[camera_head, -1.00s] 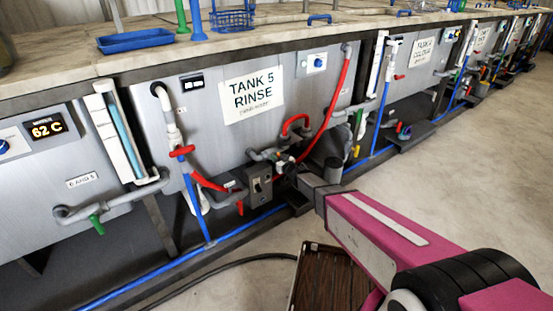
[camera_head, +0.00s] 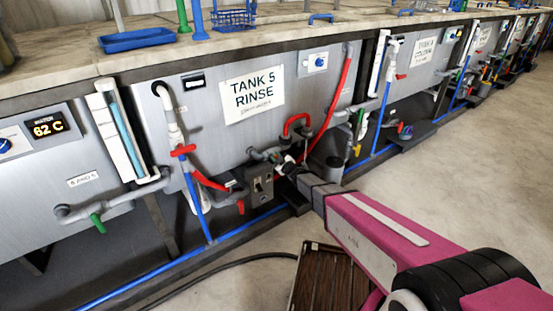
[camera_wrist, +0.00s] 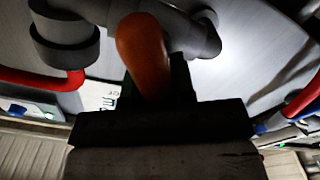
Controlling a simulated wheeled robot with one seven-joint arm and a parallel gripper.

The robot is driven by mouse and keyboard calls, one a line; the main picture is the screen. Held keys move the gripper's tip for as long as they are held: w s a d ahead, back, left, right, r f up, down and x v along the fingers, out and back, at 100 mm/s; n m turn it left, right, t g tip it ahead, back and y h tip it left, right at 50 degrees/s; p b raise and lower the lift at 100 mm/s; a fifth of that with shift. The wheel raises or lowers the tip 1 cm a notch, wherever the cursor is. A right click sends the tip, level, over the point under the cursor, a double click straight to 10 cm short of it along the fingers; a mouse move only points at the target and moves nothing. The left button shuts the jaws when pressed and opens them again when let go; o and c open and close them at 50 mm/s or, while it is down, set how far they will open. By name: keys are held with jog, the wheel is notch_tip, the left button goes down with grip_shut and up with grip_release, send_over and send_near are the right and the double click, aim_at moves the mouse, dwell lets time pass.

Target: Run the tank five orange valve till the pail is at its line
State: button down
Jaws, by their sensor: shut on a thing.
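The tank five panel carries a TANK 5 RINSE sign (camera_head: 252,95) in the head view, with pipes and valves below it. In the wrist view the orange valve handle (camera_wrist: 143,50) stands between the dark fingers of my gripper (camera_wrist: 158,95), on grey pipework. My gripper is shut on this handle. In the head view my gripper (camera_head: 288,168) is at the pipes low on the panel's right side and hides the handle there. A grey cylinder (camera_head: 334,167), possibly the pail, shows partly behind my arm. I cannot see any fill line or water level.
Red-handled valves (camera_head: 182,150) and a red hose (camera_head: 334,105) are close to my gripper. A grey box (camera_head: 260,183) sits just left of it. A blue pipe (camera_head: 165,272) runs low along the tanks.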

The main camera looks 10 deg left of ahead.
jog(key=shift+f+n, duration=0.1)
jog(key=shift+n, duration=0.3)
jog(key=c, duration=1)
grip_release()
jog(key=shift+o, duration=0.2)
jog(key=shift+s, duration=0.1)
jog(key=v, duration=1)
jog(key=shift+s+d, duration=0.15)
jog(key=shift+d, duration=0.15)
